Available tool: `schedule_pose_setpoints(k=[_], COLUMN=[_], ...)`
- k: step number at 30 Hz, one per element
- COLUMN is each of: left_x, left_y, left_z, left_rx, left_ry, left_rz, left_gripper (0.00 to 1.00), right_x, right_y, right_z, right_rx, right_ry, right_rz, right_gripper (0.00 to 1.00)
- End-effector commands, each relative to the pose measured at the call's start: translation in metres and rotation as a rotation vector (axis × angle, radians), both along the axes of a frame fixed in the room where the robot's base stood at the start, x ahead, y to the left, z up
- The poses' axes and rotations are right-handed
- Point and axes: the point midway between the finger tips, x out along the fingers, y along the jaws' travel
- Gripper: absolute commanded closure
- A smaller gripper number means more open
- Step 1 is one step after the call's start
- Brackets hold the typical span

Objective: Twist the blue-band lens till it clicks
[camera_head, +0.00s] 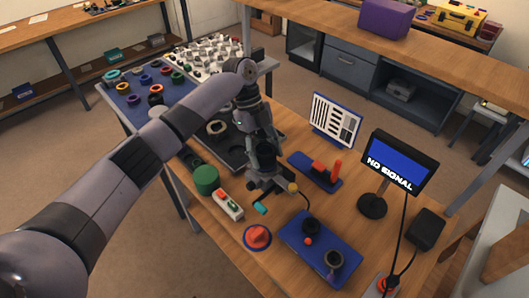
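My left arm comes in from the left, and its gripper (266,188) points down over the wooden workbench, just above a grey part with a yellow tip. Its fingers are small and dark here, so I cannot tell whether they are open or hold something. A blue tray (320,255) at the front of the bench carries a black mount (311,228) with a red knob and a dark ring-shaped part (333,261). I cannot make out a blue band on any lens for sure. My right gripper is not in view.
A monitor reading "NO SIGNAL" (397,160) stands at the right, with cables below it. A striped chart (335,120), a red knob on a blue base (257,237) and a green cylinder (206,180) are near the gripper. A blue mat (123,96) behind holds several coloured rings.

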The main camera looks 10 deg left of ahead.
Motion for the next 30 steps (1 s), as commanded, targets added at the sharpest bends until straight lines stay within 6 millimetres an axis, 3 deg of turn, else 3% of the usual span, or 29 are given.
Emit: schedule_pose_setpoints(k=[9,20,23,30], left_x=[0.000,0.001,0.004,0.015], left_y=[0.000,0.001,0.004,0.019], left_z=[0.000,0.002,0.011,0.058], left_rx=[0.001,0.001,0.001,0.000], left_ry=[0.001,0.002,0.000,-0.001], left_rz=[0.004,0.006,0.006,0.006], left_gripper=[0.28,0.28,0.28,0.28], right_x=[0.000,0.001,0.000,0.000], right_y=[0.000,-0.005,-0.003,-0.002], right_z=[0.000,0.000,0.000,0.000], right_rx=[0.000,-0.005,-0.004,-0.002], right_ry=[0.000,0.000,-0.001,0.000], right_rz=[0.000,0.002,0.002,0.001], right_gripper=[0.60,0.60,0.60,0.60])
